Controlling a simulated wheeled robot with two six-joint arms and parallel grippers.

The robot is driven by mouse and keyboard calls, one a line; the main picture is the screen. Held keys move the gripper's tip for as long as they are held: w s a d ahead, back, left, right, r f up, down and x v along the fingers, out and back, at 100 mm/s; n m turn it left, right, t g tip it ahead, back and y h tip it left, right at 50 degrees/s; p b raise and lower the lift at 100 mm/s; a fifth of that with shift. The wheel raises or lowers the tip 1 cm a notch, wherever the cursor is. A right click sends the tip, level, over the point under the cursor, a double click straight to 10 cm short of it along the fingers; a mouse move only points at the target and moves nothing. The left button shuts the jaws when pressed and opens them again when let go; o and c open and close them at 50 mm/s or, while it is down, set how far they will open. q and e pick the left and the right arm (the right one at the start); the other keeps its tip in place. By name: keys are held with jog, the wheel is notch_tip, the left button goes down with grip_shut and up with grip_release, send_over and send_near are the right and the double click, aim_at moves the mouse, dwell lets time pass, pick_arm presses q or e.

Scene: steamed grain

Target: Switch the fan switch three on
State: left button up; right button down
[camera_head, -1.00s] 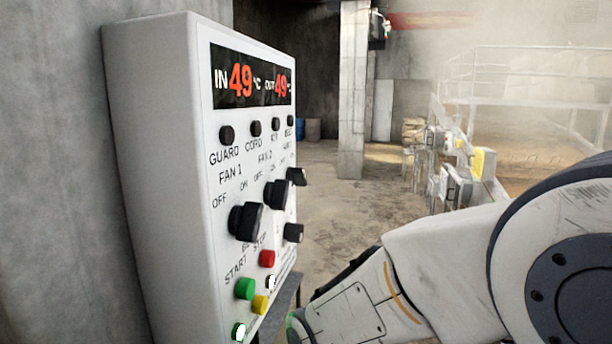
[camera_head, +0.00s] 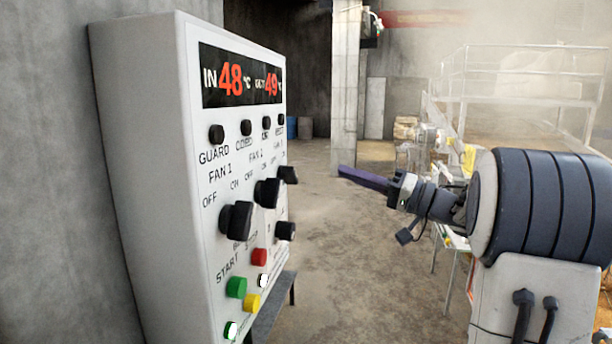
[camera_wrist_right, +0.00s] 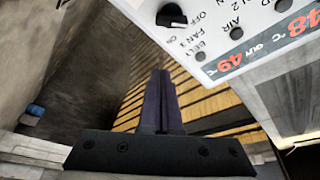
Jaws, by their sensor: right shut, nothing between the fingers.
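The white control panel (camera_head: 150,150) stands at the left in the head view. Its fan 3 switch (camera_head: 287,175) is the farthest black knob in the upper knob row, seen nearly edge-on. In the right wrist view, the fan 3 knob (camera_wrist_right: 172,15) shows at the top, beside upside-down FAN 3, OFF and ON lettering. Its exact setting is hard to read. My right gripper (camera_head: 342,170) is shut and empty, its purple fingers pointing left towards the panel, apart from the knob. The shut fingers also show in the wrist view (camera_wrist_right: 160,74). My left gripper is out of view.
The fan 1 knob (camera_head: 236,220) and fan 2 knob (camera_head: 267,193) sit nearer on the panel. Below are a red button (camera_head: 259,257), a green button (camera_head: 236,287) and a yellow button (camera_head: 252,303). Open floor (camera_head: 330,270) lies right of the panel.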

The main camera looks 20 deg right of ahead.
aim_at(288, 176)
jog(key=shift+a, duration=0.1)
jog(key=p+x, duration=0.1)
jog(key=x, duration=0.2)
jog(key=a+p+x, duration=0.1)
jog(key=p+x, duration=0.1)
jog(key=x, duration=0.1)
jog(key=s+f+p+x, duration=0.1)
jog(key=p+x, duration=0.1)
jog(key=x, duration=0.1)
jog(key=shift+a+f, duration=0.1)
jog(key=shift+a, duration=0.2)
jog(key=shift+s+a+f, duration=0.3)
jog(key=shift+s+f, duration=0.1)
jog(key=shift+f, duration=0.15)
